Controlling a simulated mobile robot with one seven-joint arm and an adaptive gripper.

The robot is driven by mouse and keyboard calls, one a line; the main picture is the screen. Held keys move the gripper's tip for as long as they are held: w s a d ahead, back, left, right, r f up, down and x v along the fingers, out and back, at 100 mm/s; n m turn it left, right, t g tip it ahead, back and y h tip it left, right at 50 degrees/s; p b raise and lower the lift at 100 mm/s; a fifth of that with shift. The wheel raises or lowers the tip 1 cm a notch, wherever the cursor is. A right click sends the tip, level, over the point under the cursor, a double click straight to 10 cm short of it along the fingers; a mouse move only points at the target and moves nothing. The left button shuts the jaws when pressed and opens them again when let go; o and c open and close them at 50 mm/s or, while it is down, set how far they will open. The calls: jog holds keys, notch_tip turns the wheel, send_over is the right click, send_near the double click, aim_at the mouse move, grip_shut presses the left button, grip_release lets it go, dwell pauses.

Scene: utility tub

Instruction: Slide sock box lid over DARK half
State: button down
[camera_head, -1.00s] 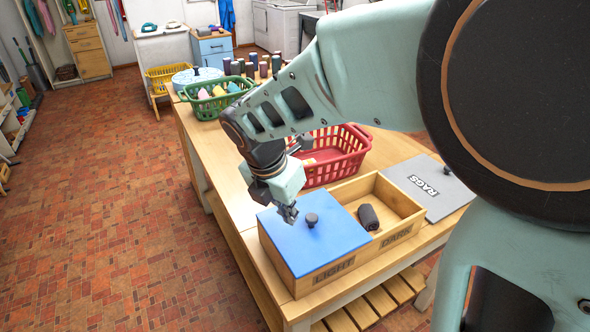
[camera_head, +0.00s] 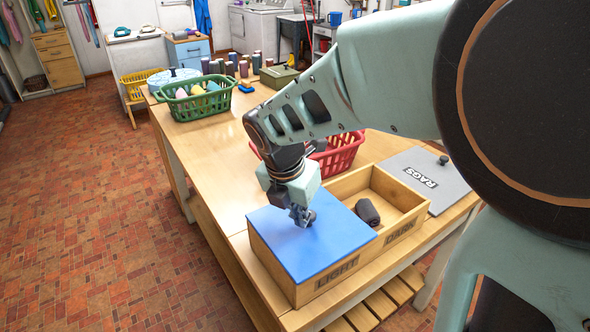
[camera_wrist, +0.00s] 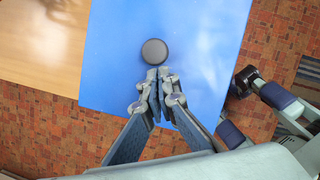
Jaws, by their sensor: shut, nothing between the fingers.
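The blue sock box lid (camera_head: 318,246) covers the LIGHT half of the wooden sock box (camera_head: 345,280). The DARK half is open, and a dark rolled sock (camera_head: 367,212) lies in it. The lid's dark round knob (camera_wrist: 154,51) shows in the wrist view just beyond my fingertips. My gripper (camera_head: 303,217) is low over the lid, beside the knob, which it partly hides in the head view. In the wrist view the fingers (camera_wrist: 158,75) are closed together, with nothing between them. Whether the fingertips touch the knob I cannot tell.
A grey RAGS lid (camera_head: 428,178) lies right of the box. A red basket (camera_head: 340,153) stands behind the box, partly hidden by my arm. A green basket (camera_head: 197,103) with several coloured items stands farther back. The left-middle tabletop (camera_head: 215,150) is clear.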

jog(key=shift+d, duration=0.15)
jog(key=w+d+p, duration=0.4)
jog(key=w+d, duration=0.2)
jog(key=d, duration=0.3)
jog(key=w+d+p, duration=0.5)
jog(key=w+d, duration=0.1)
jog(key=d, duration=0.3)
jog(key=shift+w, duration=0.2)
jog(key=shift+s, duration=0.1)
